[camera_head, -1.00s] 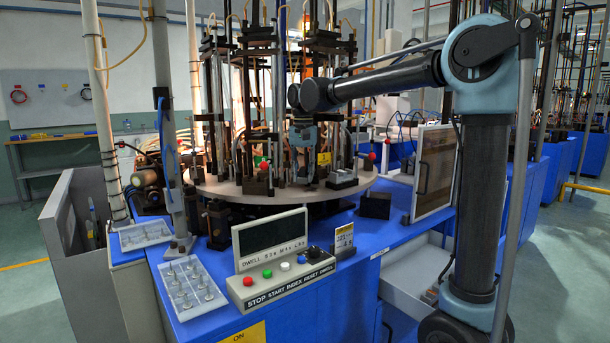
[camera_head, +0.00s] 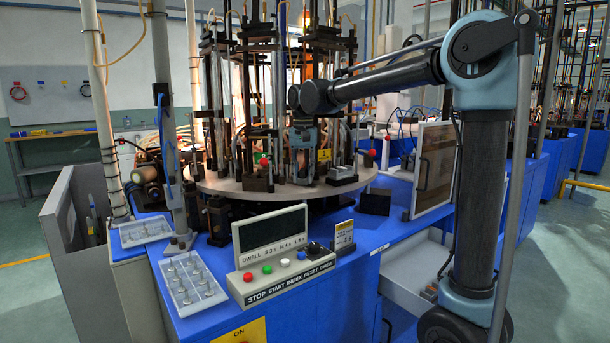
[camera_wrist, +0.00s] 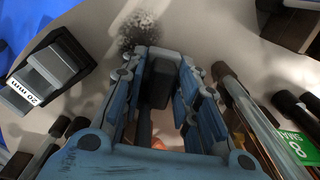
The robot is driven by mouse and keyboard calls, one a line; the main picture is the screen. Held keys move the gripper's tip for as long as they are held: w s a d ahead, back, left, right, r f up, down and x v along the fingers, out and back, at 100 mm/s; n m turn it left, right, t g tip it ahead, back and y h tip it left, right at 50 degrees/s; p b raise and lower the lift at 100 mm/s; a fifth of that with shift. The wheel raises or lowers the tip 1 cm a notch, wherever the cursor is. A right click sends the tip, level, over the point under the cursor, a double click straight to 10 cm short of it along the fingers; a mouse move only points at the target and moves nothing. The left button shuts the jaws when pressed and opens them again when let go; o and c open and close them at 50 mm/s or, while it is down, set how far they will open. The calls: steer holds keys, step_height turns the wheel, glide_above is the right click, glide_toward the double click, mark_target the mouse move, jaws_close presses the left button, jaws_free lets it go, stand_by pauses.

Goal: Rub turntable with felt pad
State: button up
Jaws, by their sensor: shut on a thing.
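The turntable (camera_head: 225,188) is a pale round plate in the middle of the blue machine. My gripper (camera_head: 302,178) is low over its front part, among the upright fixtures. In the wrist view my gripper (camera_wrist: 158,62) has its blue fingers closed on a dark block with a handle, seemingly the felt pad (camera_wrist: 161,82). The pad's underside is hidden, so I cannot tell whether it touches the turntable. A dark sooty smudge (camera_wrist: 138,32) lies on the turntable just beyond the fingertips.
Glass tubes and dark posts (camera_wrist: 240,100) stand close on the right of my gripper. A dark block marked 20 mm (camera_wrist: 48,75) is on the left. A control box (camera_head: 275,265) and a tray of small parts (camera_head: 190,282) are in front of the turntable.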

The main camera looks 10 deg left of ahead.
mark_target(319, 189)
steer(key=shift+f, duration=0.1)
steer(key=shift+s+d, duration=1.15)
steer(key=shift+d, duration=0.2)
steer(key=shift+s+d, duration=1.15)
steer(key=shift+d, duration=0.2)
steer(key=shift+w+a, duration=1.15)
steer(key=shift+a, duration=0.2)
steer(key=shift+w+a, duration=1.15)
steer(key=shift+a, duration=0.2)
steer(key=shift+w+d, duration=0.35)
steer(key=shift+s+d, duration=1.25)
steer(key=shift+d, duration=0.15)
steer(key=shift+s+d, duration=1)
steer(key=shift+d, duration=0.2)
